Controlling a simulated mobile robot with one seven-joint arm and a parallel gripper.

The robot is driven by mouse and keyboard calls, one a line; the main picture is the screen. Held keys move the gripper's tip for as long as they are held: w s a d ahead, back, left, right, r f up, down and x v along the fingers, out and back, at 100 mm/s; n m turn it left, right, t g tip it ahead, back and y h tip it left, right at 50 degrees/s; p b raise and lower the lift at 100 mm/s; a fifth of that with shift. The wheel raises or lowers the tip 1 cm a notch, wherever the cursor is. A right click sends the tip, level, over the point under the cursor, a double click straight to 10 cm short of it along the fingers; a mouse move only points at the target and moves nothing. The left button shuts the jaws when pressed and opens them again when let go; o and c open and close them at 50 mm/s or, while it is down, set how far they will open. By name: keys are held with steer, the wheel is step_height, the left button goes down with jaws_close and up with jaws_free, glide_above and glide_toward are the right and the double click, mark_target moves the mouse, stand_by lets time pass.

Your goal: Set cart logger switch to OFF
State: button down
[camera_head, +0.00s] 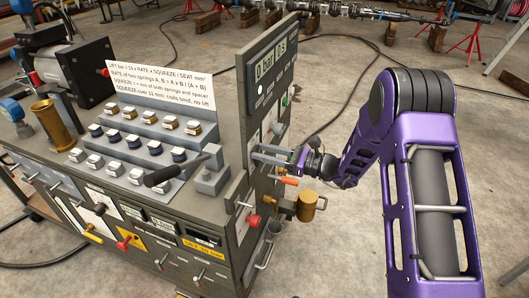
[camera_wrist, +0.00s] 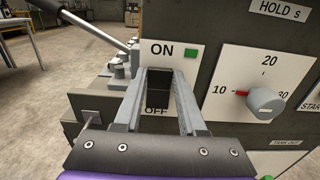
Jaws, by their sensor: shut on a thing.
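The black switch (camera_wrist: 158,90) sits on the grey cart panel between an ON label above and a partly covered OFF label below. In the wrist view my gripper (camera_wrist: 157,76) has one finger on each side of the switch and is shut on it. A small green marker (camera_wrist: 190,51) is beside the ON label. Whether the switch is tipped up or down is hard to tell. In the head view my gripper (camera_head: 268,154) reaches the cart's right side; the switch cannot be made out there.
A HOLD dial (camera_wrist: 265,102) with a red pointer near 10 is right of the switch. A lever (camera_wrist: 85,26) is at upper left. In the head view, a brass cylinder (camera_head: 307,205) and a red knob (camera_head: 253,220) project below my gripper. Open floor lies right of the cart.

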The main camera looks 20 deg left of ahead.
steer(key=y+b, duration=0.1)
steer(key=b, duration=0.1)
steer(key=f+y+b, duration=0.1)
steer(key=b, duration=0.1)
steer(key=y+b, duration=0.2)
steer(key=b, duration=0.1)
steer(key=shift+d+f, duration=0.15)
steer(key=shift+d, duration=0.15)
steer(key=shift+c, duration=2.4)
jaws_free()
steer(key=v, duration=1.7)
steer(key=shift+s, duration=0.2)
